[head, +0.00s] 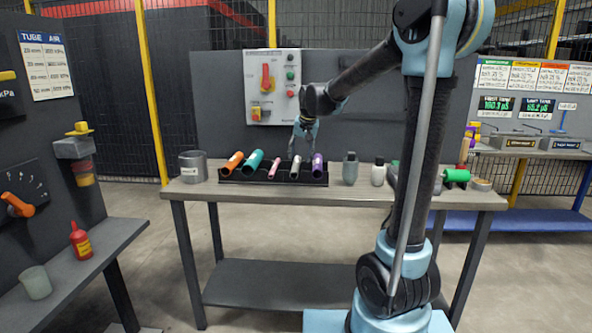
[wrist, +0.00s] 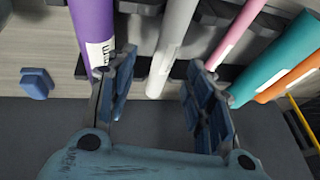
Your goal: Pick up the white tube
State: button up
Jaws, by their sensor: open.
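The white tube (head: 295,167) lies tilted in a black rack (head: 250,179) on the workbench, between a pink tube and a purple tube. In the wrist view the white tube (wrist: 173,45) carries a pale label, and its near end sits between my fingers. My gripper (head: 300,150) is open and points down over the rack at the white tube. In the wrist view my gripper (wrist: 162,66) has one finger on each side of the tube, with gaps visible. The left finger is close to the purple tube (wrist: 92,30); actual contact cannot be told.
The pink tube (head: 274,168), teal tube (head: 253,163) and orange tube (head: 233,162) share the rack. A grey can (head: 193,167) stands left of it; a grey-blue bottle (head: 350,168) and a white bottle (head: 378,172) stand right. A control panel (head: 272,87) is behind.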

aim_at(297, 163)
jog(key=shift+a+x, duration=0.15)
jog(key=shift+x, duration=1.35)
jog(key=shift+a+x, duration=0.15)
jog(key=shift+x, duration=1.4)
jog(key=shift+r, duration=0.1)
grip_shut()
